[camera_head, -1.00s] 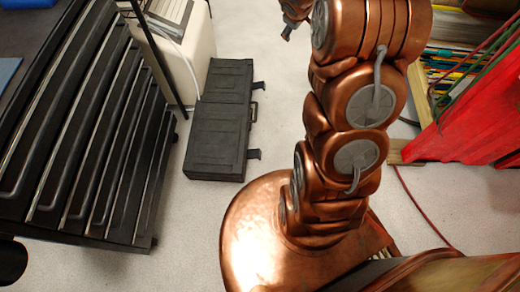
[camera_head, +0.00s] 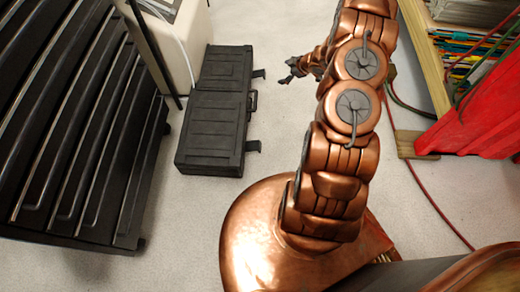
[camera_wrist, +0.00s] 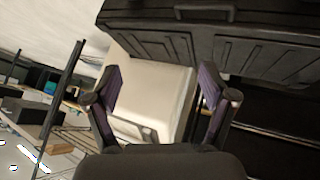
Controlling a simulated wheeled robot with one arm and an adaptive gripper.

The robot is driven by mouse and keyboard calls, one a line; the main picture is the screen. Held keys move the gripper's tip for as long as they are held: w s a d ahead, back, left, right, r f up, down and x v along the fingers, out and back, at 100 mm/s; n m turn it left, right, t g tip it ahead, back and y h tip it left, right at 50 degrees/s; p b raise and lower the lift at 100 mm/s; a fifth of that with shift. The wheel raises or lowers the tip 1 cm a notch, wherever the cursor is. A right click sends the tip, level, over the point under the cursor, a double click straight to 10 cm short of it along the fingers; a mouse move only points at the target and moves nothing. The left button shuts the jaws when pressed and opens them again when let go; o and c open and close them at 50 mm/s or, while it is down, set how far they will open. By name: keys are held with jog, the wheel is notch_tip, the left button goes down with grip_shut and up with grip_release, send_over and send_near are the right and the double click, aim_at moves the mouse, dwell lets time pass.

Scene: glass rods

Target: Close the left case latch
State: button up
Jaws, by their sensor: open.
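A black case (camera_head: 212,118) lies on the floor left of my arm. Two latches stick out from its right side, an upper latch (camera_head: 259,73) and a lower latch (camera_head: 253,146), with a handle (camera_head: 252,101) between them. I cannot tell for sure which is the left one. My gripper (camera_head: 290,75) is right of the upper latch and apart from it. In the wrist view my gripper (camera_wrist: 160,76) has its fingers spread with nothing between them. The case (camera_wrist: 270,45) and its handle (camera_wrist: 205,12) are at the top there; I cannot make out a latch.
A dark ribbed rack (camera_head: 75,130) stands left of the case. A pale box-like unit (camera_head: 180,45) stands behind it. A red panel (camera_head: 480,110) and a wooden frame (camera_head: 425,60) are on the right. Pale floor (camera_head: 225,215) is clear below the case.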

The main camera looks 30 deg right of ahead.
jog(key=s+a+f+n+y+b, duration=0.1)
jog(key=s+a+f+y+b, duration=0.2)
jog(key=f, duration=0.5)
jog(key=s+a+f+y+b, duration=0.1)
jog(key=s+a+f+b, duration=0.2)
jog(key=s+f, duration=0.35)
jog(key=n+y+b, duration=0.1)
jog(key=y+b, duration=0.2)
jog(key=y, duration=0.1)
send_near(260, 146)
jog(key=shift+w+a+f+g, duration=0.2)
jog(key=shift+w+f, duration=0.1)
jog(key=shift+w, duration=0.3)
jog(key=shift+w+a+f+g, duration=0.2)
jog(key=shift+w+f, duration=0.05)
jog(key=shift+w, duration=0.3)
jog(key=shift+s+a+f+y, duration=0.1)
jog(key=shift+s+a+y, duration=0.1)
jog(key=shift+s+y, duration=0.1)
jog(key=shift+w+a+f+b, duration=0.1)
jog(key=shift+a+f+b, duration=0.05)
jog(key=shift+a+b, duration=0.3)
jog(key=shift+b+x, duration=1.3)
jog(key=shift+x, duration=2.15)
grip_shut()
